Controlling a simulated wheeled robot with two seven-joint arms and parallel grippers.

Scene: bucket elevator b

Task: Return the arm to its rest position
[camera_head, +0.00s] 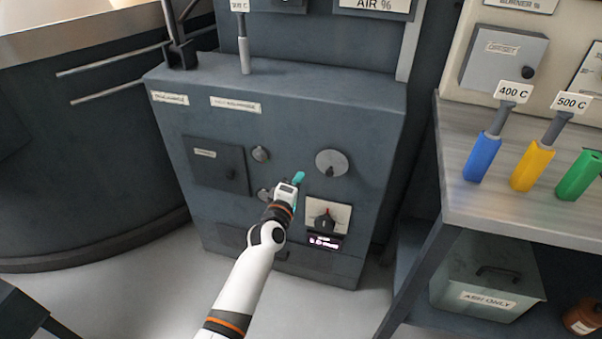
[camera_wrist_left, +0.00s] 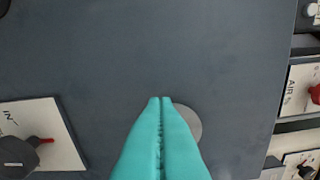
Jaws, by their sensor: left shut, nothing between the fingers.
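My left arm (camera_head: 246,285) reaches up from the bottom of the head view toward the front of a dark grey cabinet (camera_head: 290,120). Its left gripper (camera_head: 299,177) has teal fingers and is shut and empty. It is in front of the cabinet face, below and left of a round grey disc (camera_head: 331,163) with a small knob. In the left wrist view the shut fingertips (camera_wrist_left: 160,101) overlap a grey disc (camera_wrist_left: 187,122). I cannot tell whether they touch it. My right gripper does not show.
A dial plate (camera_head: 327,216) with a red mark sits right of the gripper. On the right, a bench (camera_head: 460,205) holds blue (camera_head: 482,157), yellow (camera_head: 532,167) and green (camera_head: 577,175) handled tools. A grey "ASH ONLY" bin (camera_head: 485,275) stands beneath. Floor shows left of my arm.

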